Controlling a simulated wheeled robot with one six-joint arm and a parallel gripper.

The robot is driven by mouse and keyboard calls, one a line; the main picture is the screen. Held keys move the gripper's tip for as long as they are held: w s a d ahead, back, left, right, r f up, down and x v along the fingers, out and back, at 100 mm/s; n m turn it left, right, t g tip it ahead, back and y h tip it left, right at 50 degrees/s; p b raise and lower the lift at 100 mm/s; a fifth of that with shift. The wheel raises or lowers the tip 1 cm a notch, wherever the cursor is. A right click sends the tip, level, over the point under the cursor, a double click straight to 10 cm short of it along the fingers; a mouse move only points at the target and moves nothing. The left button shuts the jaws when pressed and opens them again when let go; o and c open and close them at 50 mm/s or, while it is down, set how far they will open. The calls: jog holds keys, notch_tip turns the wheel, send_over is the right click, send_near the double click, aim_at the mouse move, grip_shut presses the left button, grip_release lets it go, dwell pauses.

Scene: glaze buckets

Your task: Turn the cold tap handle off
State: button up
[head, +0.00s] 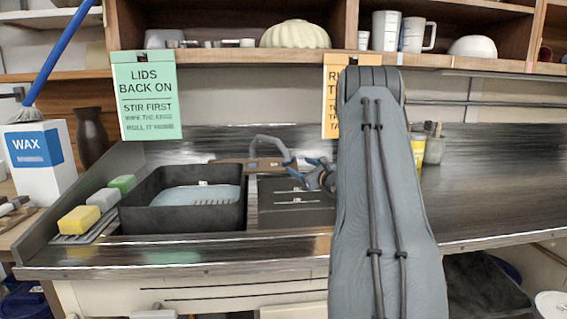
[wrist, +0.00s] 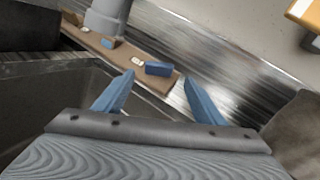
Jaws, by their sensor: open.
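The tap's grey curved spout (head: 268,141) rises from a brown bar (head: 232,162) behind the sink. Small pale tags sit by both; I cannot read which is cold. My gripper (wrist: 159,77) is open and empty, its blue fingers spread on either side of the near-end handle. I cannot tell whether they touch it. In the head view my gripper (head: 318,175) is right of the spout.
A dark basin (head: 183,225) with pale water stands left of the tap. Sponges (head: 78,220) lie further left, beside a white WAX box (head: 42,160). Cups behind my arm (head: 434,148) stand at right. An orange sign (head: 332,100) hangs above. The right counter is clear.

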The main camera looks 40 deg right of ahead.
jog(key=w, duration=0.4)
jog(key=w+p, duration=0.1)
jog(key=w, duration=0.2)
jog(key=shift+d, duration=0.4)
jog(key=c, duration=1.1)
